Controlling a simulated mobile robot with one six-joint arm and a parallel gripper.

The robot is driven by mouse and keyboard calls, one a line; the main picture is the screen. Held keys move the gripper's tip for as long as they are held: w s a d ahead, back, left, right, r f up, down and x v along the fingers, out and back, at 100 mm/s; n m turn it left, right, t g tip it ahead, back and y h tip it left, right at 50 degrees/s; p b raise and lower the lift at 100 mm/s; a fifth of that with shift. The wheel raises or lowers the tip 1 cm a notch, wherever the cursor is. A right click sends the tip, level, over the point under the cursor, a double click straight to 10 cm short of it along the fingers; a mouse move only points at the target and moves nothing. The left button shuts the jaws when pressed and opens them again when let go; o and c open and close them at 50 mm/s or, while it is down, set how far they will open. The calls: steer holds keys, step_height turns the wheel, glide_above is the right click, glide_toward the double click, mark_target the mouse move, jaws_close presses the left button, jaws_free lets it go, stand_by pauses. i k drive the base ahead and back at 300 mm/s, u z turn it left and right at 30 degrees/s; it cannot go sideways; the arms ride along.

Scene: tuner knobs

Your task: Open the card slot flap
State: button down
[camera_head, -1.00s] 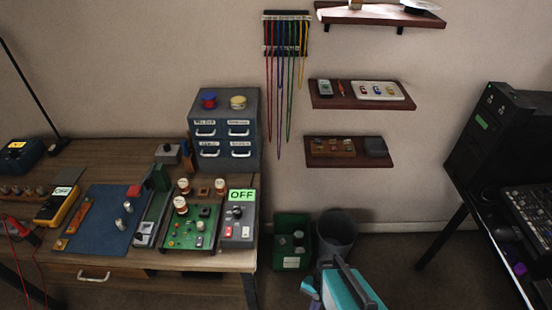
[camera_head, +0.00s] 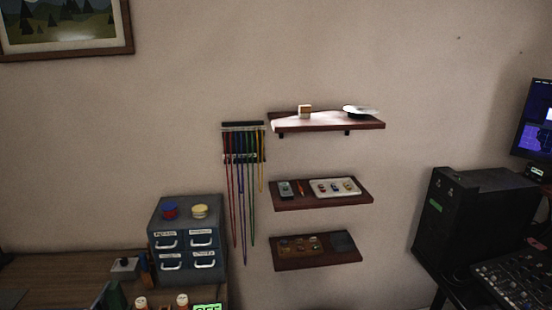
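I cannot make out a card slot flap in the head view. A black tower case (camera_head: 462,235) stands at the right. It has a green label and small pale markings on its side. An audio mixer (camera_head: 515,290) with rows of small knobs sits in front of it. My gripper is out of view.
Three wall shelves (camera_head: 325,194) hold small items. Colored cables (camera_head: 239,190) hang from a wall rack. A grey drawer cabinet (camera_head: 187,240) stands on the wooden workbench (camera_head: 50,275) at the left. A monitor (camera_head: 537,118) is at the right edge.

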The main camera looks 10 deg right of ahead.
mark_target(431, 225)
steer(key=u, duration=0.6)
steer(key=k, duration=0.45)
steer(key=u, duration=0.45)
